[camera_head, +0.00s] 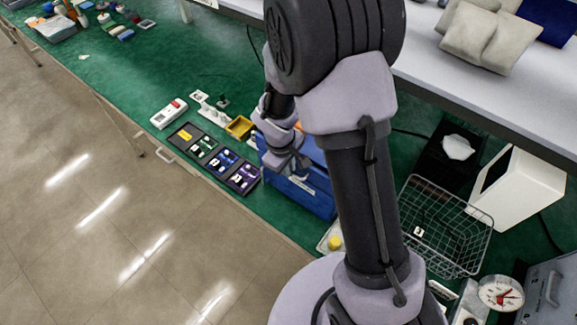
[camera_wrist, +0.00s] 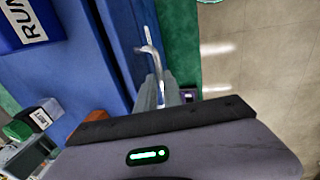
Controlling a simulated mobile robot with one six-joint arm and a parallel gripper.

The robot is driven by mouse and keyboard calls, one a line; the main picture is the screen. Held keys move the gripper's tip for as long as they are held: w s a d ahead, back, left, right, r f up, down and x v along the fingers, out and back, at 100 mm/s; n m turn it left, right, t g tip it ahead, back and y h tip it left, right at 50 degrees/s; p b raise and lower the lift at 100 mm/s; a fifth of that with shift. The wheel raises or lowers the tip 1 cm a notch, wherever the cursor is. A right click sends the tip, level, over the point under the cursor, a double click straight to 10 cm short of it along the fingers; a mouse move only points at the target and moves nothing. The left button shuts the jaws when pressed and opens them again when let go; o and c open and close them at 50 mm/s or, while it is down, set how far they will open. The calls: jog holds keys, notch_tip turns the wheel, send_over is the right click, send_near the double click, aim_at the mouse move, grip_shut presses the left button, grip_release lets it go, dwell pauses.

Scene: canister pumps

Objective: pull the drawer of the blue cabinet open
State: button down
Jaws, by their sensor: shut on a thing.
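The blue cabinet (camera_head: 312,198) stands on the green bench near its front edge, partly hidden behind my arm. In the wrist view its blue surface (camera_wrist: 75,75) fills much of the left side. A pale metal drawer handle (camera_wrist: 150,52) stands out from the blue front. My gripper (camera_wrist: 163,92) is shut on this handle, with the fingertips just below its bent end.
A dark tray of small parts (camera_head: 215,158) lies left of the cabinet, with a yellow bin (camera_head: 239,127) behind it. A wire basket (camera_head: 445,225) and a white box (camera_head: 515,195) stand to the right. Open floor (camera_head: 130,220) lies in front of the bench.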

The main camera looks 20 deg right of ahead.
jog(key=s+a+b, duration=0.5)
jog(key=s+a, duration=0.3)
jog(key=a, duration=0.3)
jog(key=shift+a, duration=0.2)
jog(key=c, duration=1.8)
grip_release()
jog(key=shift+o, duration=0.2)
jog(key=shift+r, duration=0.1)
notch_tip(320, 180, up, 17)
jog(key=s+a+p, duration=0.2)
jog(key=p, duration=0.2)
jog(key=shift+a+p, duration=0.25)
jog(key=shift+p, duration=0.1)
